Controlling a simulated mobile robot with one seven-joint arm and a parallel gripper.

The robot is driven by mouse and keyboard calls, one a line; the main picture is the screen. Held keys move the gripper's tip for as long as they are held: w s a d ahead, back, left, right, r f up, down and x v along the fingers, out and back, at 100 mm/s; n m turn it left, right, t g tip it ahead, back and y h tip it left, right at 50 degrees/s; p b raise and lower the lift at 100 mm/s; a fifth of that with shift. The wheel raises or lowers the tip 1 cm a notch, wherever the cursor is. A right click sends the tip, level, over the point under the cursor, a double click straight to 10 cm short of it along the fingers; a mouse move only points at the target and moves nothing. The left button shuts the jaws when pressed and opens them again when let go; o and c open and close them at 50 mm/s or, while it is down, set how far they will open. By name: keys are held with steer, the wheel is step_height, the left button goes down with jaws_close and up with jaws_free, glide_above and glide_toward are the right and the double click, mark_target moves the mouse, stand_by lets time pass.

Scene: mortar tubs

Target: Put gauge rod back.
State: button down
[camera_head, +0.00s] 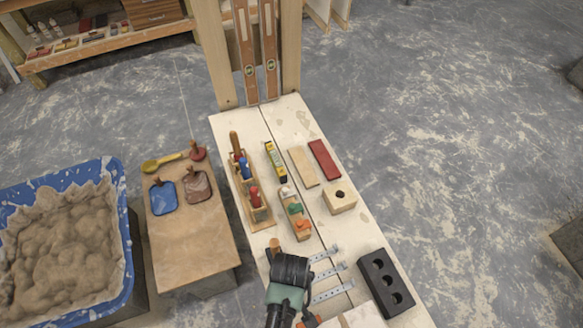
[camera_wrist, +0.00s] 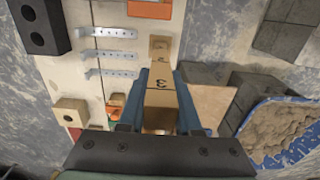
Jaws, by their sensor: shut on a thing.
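The gauge rod (camera_wrist: 161,98) is a square wooden bar with black numbers, a 3 nearest the camera. My gripper (camera_wrist: 161,108) is shut on it, with blue fingers on both sides. The rod runs away from the wrist, and its far end shows over the pale bench. In the head view my gripper (camera_head: 288,268) is above the near left part of the bench, and a short bit of the rod (camera_head: 274,244) shows beside it. A wooden block with a dark hole (camera_head: 340,202) stands on the bench at right; it also shows in the wrist view (camera_wrist: 70,112).
The bench (camera_head: 350,238) holds a rack of coloured-handled tools (camera_head: 263,217), a holder with green and orange items (camera_head: 292,222), metal ties (camera_head: 328,272), a black holed block (camera_head: 384,283), a yellow level (camera_head: 274,160) and a red bar (camera_head: 323,159). A blue mortar tub (camera_head: 120,215) stands left.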

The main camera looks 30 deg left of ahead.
steer(key=shift+f+b, duration=2.25)
steer(key=shift+f, duration=0.85)
steer(key=c, duration=0.5)
jaws_free()
step_height(320, 180, up, 13)
